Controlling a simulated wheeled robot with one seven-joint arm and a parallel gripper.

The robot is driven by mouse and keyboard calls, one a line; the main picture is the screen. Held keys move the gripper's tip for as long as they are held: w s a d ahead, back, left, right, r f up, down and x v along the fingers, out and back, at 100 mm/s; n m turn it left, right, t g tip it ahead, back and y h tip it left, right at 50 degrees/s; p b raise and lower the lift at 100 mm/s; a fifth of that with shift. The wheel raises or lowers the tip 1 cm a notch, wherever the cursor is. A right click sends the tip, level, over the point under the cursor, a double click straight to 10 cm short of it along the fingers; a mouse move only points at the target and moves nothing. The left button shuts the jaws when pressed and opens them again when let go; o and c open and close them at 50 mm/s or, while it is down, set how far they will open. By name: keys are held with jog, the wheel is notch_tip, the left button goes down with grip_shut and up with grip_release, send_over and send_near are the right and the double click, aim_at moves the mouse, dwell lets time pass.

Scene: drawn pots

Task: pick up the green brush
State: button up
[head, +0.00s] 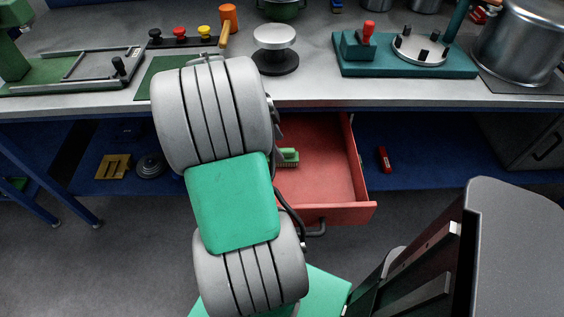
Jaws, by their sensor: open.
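The green brush (289,157) lies inside an open red drawer (325,180) under the workbench, toward the drawer's left back. The rest is hidden behind my arm. My arm, in grey and green links, reaches up through the middle of the view and covers the drawer's left side. My gripper does not show; the arm links hide that area. I cannot tell how near it is to the brush.
The workbench top (310,90) runs above the drawer, with a teal fixture (360,68) and a metal pot (520,45) at the right. A red object (384,158) lies on the blue lower shelf right of the drawer. The drawer's right part is bare.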

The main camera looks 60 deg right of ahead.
aim_at(286, 156)
jog(key=x, duration=0.7)
jog(key=shift+w+d+f, duration=0.1)
jog(key=shift+w+d, duration=0.05)
jog(key=shift+d, duration=0.2)
jog(key=shift+c, duration=0.5)
grip_shut()
